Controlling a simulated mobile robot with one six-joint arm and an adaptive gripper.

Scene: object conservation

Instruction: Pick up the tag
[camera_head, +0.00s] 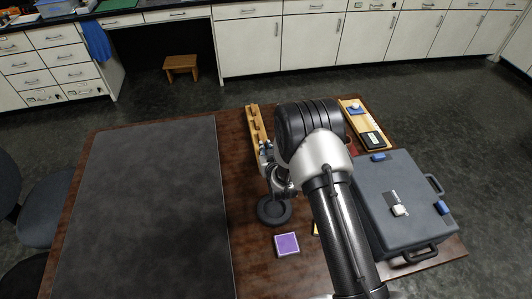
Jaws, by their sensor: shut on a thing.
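My gripper (267,160) is partly in view left of my arm's dark wrist, beside the wooden rack on the brown table. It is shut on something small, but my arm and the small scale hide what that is. I cannot single out the tag with certainty. A purple square (287,244) lies flat on the table in front of a dark round dish (274,210). A yellow piece (316,229) shows partly behind my arm. A small white item (400,211) lies on the grey case next to a dark label.
The grey case (375,205) with blue latches fills the table's right side. A wooden rack (252,119) stands at the back. A wooden board (348,103) and a black device (373,140) lie back right. A dark mat (140,210) on the left is clear.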

